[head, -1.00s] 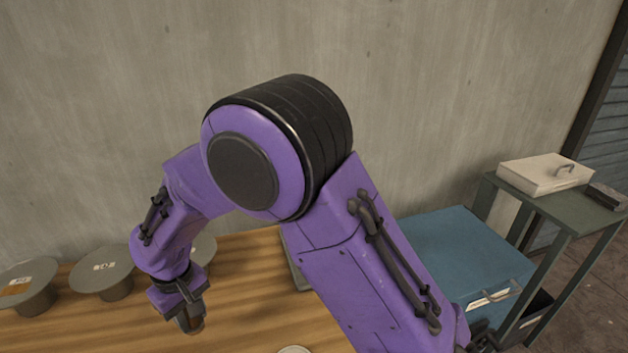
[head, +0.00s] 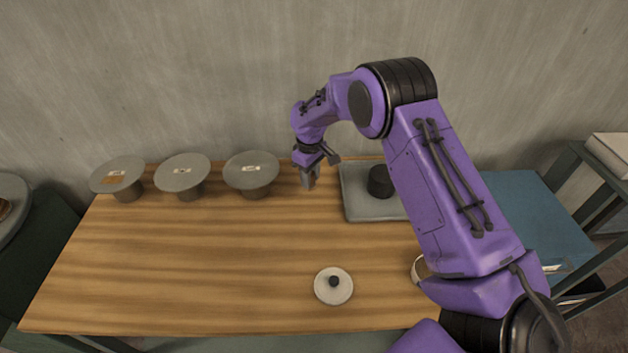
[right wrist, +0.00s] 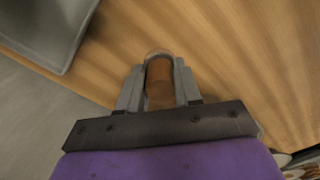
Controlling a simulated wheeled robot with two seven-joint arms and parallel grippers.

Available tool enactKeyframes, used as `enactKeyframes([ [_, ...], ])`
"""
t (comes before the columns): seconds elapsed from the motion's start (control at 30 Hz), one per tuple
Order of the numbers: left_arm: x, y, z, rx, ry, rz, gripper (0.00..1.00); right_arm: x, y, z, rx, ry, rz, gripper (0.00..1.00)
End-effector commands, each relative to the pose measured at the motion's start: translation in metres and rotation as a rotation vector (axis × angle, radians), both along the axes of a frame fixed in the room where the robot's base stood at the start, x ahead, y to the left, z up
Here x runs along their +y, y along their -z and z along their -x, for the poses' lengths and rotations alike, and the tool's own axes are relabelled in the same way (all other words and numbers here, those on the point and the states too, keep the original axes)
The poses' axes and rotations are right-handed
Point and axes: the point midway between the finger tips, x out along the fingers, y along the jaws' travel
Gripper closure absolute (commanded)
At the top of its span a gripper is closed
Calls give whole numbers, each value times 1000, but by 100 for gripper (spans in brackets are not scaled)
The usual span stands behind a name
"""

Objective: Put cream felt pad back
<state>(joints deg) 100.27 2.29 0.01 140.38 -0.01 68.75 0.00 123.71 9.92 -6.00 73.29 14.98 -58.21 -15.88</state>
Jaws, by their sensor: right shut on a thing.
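A pale round disc with a dark knob (head: 333,298) lies flat on the wooden table near its front; it looks like the cream felt pad, but I cannot be sure. My right gripper (head: 310,181) is above the back of the table, between the rightmost grey stand and a grey tray, well apart from the disc. In the right wrist view the right gripper (right wrist: 158,82) is shut on a brown rounded thing (right wrist: 159,75). Its lower part is hidden between the fingers. My left gripper is not in view.
Three grey round-topped stands (head: 183,171) stand in a row along the back left. The grey tray (head: 362,208) at the back right carries a dark cylinder (head: 380,181). A blue cabinet (head: 540,205) is at the right. The table's middle and left (head: 190,260) are clear.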

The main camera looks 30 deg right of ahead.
Motion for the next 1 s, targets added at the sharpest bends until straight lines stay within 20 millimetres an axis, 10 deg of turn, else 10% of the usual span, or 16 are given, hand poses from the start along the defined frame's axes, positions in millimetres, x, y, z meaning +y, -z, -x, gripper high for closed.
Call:
enactKeyframes([
  [0.4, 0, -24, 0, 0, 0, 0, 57, -16, 51, -8, 0, 0, 0, 95],
  [0.77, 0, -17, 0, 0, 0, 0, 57, -16, 58, -9, -2, 1, -1, 95],
  [0.8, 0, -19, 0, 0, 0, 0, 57, -16, 56, -9, -2, 1, -1, 54],
  [0.83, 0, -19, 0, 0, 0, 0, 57, -16, 56, -9, -2, 1, -1, 44],
  [1.0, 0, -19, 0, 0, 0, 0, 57, -16, 56, -9, -1, 1, 0, 42],
])
